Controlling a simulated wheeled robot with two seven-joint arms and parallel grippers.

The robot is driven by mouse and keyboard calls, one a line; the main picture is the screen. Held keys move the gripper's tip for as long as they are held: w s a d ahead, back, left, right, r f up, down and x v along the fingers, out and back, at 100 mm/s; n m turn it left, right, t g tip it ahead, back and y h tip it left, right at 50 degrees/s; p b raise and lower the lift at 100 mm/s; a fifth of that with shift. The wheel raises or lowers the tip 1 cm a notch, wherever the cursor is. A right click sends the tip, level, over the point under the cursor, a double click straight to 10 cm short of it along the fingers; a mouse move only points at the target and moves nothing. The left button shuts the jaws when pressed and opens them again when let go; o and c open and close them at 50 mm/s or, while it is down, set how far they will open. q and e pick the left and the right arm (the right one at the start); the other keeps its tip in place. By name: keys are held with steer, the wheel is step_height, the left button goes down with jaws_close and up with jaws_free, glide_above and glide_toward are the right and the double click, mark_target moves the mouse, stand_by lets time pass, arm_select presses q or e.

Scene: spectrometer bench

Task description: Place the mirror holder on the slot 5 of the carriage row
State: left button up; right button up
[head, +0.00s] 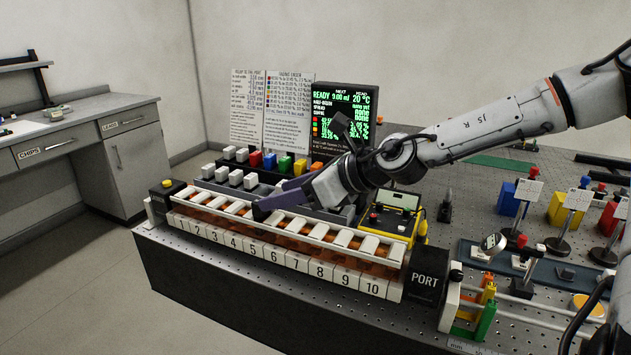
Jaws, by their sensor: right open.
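The carriage row (271,252) runs along the front of the bench, with numbered white faces from 1 to 10. The face of slot 5 (250,248) is left of the row's middle. My right gripper (271,200) is open, with its dark purple fingers low over the back rail near slots 5 and 6. The fingers and wrist hide part of the row and the blocks behind. I cannot pick out the mirror holder for certain, and nothing is clearly seen between the fingers. My left gripper is not in view.
Behind the row stand coloured blocks (270,160), a lit display (344,112) and a yellow instrument (392,218). White plates on posts (528,190) stand at the right.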

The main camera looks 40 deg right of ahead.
steer(key=v, duration=0.8)
steer(key=shift+s, duration=0.2)
